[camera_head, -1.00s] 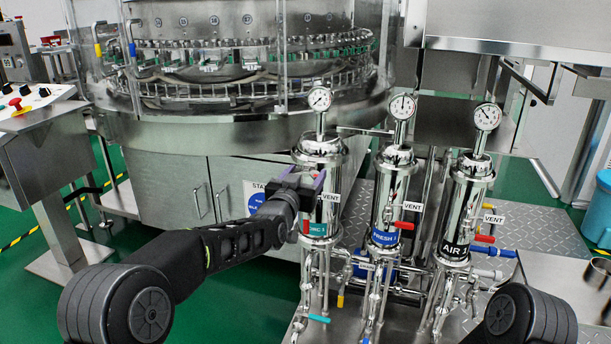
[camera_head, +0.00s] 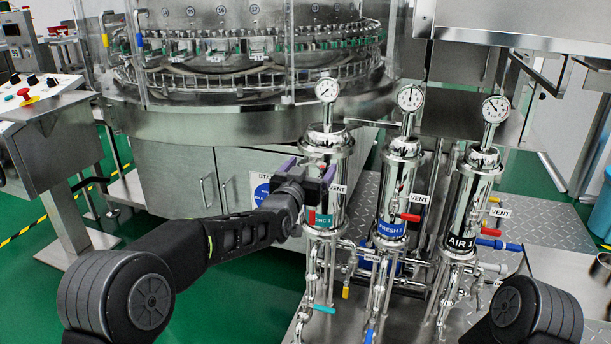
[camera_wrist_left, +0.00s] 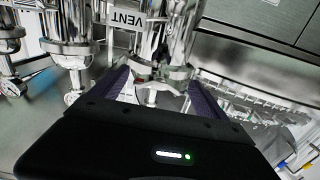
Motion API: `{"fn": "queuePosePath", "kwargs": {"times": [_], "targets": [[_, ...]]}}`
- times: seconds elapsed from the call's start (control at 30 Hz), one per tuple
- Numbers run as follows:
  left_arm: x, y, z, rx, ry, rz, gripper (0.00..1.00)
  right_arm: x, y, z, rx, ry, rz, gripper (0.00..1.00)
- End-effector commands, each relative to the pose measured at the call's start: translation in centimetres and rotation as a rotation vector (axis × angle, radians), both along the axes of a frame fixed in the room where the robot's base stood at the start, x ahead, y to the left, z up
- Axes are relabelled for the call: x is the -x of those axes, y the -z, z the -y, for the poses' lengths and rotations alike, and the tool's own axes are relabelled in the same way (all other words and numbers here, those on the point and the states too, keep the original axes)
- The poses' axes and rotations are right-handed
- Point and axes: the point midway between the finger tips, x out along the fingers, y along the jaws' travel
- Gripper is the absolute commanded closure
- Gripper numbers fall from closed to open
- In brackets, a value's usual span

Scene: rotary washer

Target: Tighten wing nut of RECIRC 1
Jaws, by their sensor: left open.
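The RECIRC 1 housing (camera_head: 322,205) is the leftmost of three upright steel filter housings, with a teal label partly hidden by my gripper. My left gripper (camera_head: 308,172) is open in front of its upper body, just below the top clamp. In the left wrist view, where the VENT tag is upside down, the open purple fingers (camera_wrist_left: 160,95) stand either side of a shiny clamp piece that looks like the wing nut (camera_wrist_left: 152,91). Contact cannot be told. In the head view my gripper hides the wing nut. My right gripper is out of view.
The FRESH 1 housing (camera_head: 392,205) and AIR 1 housing (camera_head: 463,215) stand to the right, with gauges on top and valve handles. A VENT tag (camera_head: 338,189) is close to my fingers. The large rotary washer (camera_head: 240,110) is behind.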

Motion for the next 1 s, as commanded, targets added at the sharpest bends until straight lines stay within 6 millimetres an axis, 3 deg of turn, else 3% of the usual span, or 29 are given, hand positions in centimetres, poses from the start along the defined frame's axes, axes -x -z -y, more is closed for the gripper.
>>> {"fn": "queuePosePath", "kwargs": {"times": [0.43,0.9,1.0], "targets": [[5.8,-0.1,-1.9,-0.001,0.000,-0.001,0.15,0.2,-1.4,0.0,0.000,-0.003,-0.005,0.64],[6.5,0.1,-2.1,0.006,0.001,-0.005,0.15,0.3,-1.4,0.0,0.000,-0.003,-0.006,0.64],[6.8,1.4,-1.9,0.028,0.006,-0.050,0.15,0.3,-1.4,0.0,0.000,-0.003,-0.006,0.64]]}}
